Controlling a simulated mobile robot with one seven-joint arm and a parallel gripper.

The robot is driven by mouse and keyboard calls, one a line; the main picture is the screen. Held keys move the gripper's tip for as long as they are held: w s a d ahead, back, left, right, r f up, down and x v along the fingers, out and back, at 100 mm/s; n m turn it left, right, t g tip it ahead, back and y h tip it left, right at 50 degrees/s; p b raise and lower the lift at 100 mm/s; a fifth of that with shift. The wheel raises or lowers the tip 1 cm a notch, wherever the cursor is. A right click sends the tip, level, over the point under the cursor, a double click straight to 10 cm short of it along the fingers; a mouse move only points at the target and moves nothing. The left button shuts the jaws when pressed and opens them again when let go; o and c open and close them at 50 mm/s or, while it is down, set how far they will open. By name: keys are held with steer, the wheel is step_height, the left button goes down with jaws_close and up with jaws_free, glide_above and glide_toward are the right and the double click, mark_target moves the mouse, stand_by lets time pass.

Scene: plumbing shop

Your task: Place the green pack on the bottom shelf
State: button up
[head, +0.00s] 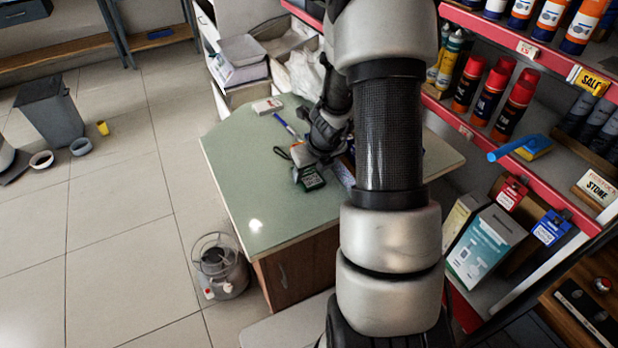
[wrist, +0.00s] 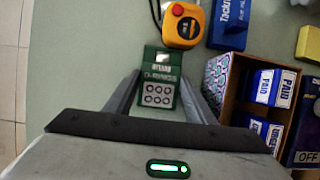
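The green pack (wrist: 160,78) lies on the pale green counter (head: 262,208), its printed face up. In the head view the green pack (head: 312,181) is by the end of my arm. My gripper (wrist: 160,76) is open, with one finger on each side of the pack; whether the fingers touch it is hard to tell. The lowest visible shelf (head: 487,296) of the red-edged rack is at the right, with boxes standing on it.
In the wrist view, a yellow tape measure (wrist: 183,25) lies beyond the pack, and an open box of blue packs (wrist: 228,92) stands to its right. Red and blue packs hang above the white carton (head: 484,247).

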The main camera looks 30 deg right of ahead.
mark_target(309, 176)
steer(key=shift+c, duration=0.5)
step_height(309, 176, up, 10)
steer(key=p, duration=0.7)
steer(key=w+a+r+n+g+y, duration=0.1)
steer(key=a+r+n+g+y, duration=0.1)
steer(key=a+n, duration=0.6)
steer(key=w+a+r+n+g+y, duration=0.1)
steer(key=a+r+n+g+y, duration=0.3)
steer(key=n, duration=0.6)
steer(key=s+a+r+n+g+h+p, duration=0.2)
steer(key=s+r+n+h+p, duration=0.4)
steer(key=n, duration=1.1)
step_height(309, 176, up, 4)
steer(key=s+g+p, duration=0.1)
steer(key=p, duration=0.5)
steer(key=shift+s+a+n, duration=0.2)
steer(key=shift+s+n, duration=0.05)
steer(key=shift+n, duration=0.05)
steer(key=shift+f, duration=0.2)
